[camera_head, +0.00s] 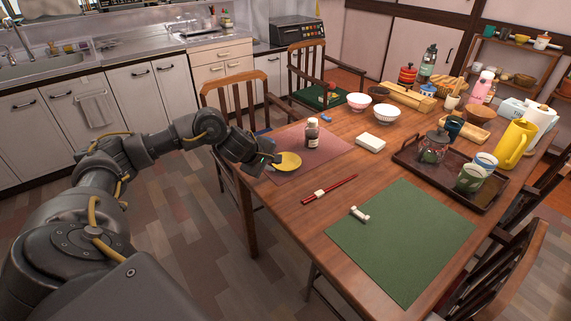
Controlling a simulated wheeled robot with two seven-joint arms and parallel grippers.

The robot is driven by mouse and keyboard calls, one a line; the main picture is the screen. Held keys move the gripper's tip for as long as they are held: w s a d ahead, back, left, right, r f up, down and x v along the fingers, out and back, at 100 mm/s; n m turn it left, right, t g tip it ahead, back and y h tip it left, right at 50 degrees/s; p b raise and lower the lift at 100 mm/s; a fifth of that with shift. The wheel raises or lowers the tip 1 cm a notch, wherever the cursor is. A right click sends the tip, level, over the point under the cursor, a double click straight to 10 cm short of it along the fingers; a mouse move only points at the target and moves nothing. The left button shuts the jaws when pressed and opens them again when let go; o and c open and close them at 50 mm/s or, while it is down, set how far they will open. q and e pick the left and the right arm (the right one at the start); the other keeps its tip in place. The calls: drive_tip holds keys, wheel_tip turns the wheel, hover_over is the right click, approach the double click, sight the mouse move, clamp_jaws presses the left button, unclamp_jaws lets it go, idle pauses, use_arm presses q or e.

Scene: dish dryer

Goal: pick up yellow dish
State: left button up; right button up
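The yellow dish (288,161) is a small round plate on the pink placemat (318,146) at the table's near-left edge. My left gripper (274,160) is at the dish's left rim, with its fingers reaching toward it. The gripper is small and dark here, so I cannot tell whether the fingers are closed on the rim or only beside it. My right gripper is not in view.
Red chopsticks (329,189) and a green placemat (401,240) lie to the right. A wooden chair (236,98) stands behind my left arm. A tray (404,157) holds cups and a jar.

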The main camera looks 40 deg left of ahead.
sight(278, 168)
use_arm(q)
drive_tip(key=x, duration=0.3)
drive_tip(key=shift+w+f, duration=0.25)
drive_tip(key=shift+f, duration=0.05)
clamp_jaws()
drive_tip(key=shift+r, duration=0.15)
